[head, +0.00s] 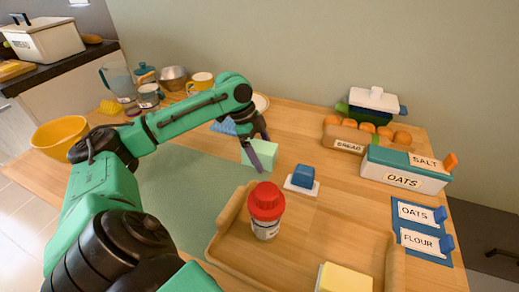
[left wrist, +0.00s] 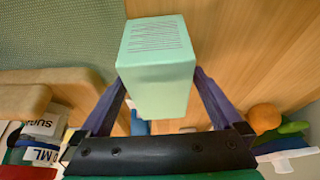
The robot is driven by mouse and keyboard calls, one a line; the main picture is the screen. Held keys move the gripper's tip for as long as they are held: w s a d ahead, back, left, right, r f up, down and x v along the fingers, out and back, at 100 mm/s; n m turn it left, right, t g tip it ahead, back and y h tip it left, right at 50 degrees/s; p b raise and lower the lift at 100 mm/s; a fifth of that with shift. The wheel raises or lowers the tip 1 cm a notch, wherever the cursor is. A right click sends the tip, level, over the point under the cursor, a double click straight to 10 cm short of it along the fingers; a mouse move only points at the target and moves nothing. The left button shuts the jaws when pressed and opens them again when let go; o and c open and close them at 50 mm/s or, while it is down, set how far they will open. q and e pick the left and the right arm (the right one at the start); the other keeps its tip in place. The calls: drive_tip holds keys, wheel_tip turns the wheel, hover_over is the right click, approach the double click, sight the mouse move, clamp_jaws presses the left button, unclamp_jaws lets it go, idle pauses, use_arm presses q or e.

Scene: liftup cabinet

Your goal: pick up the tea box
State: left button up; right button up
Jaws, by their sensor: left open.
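The tea box looks to be the pale mint-green box (head: 268,149) standing on the wooden table near the edge of the green mat. In the left wrist view the box (left wrist: 157,68) shows large, with fine printed lines on one face. My left gripper (head: 259,153) reaches down to the box. In the left wrist view its two dark purple fingers (left wrist: 161,92) are open, one on each side of the box; I cannot tell whether they touch it. My right gripper is not in view.
A wooden tray (head: 225,235) with a red-capped bottle (head: 266,205) stands in front. A blue block on a white base (head: 302,178) sits right of the box. Cups and a yellow bowl (head: 60,135) are left.

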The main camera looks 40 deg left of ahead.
sight(264, 147)
use_arm(q)
drive_tip(key=shift+f, duration=0.3)
drive_tip(key=shift+f+p, duration=0.15)
drive_tip(key=shift+p, duration=0.3)
drive_tip(key=shift+c, duration=0.3)
drive_tip(key=c, duration=1.4)
drive_tip(key=shift+o, duration=0.2)
drive_tip(key=shift+w+b, duration=0.1)
drive_tip(key=shift+b, duration=0.45)
wheel_tip(264, 147, up, 20)
drive_tip(key=p, duration=0.5)
drive_tip(key=shift+r, duration=0.25)
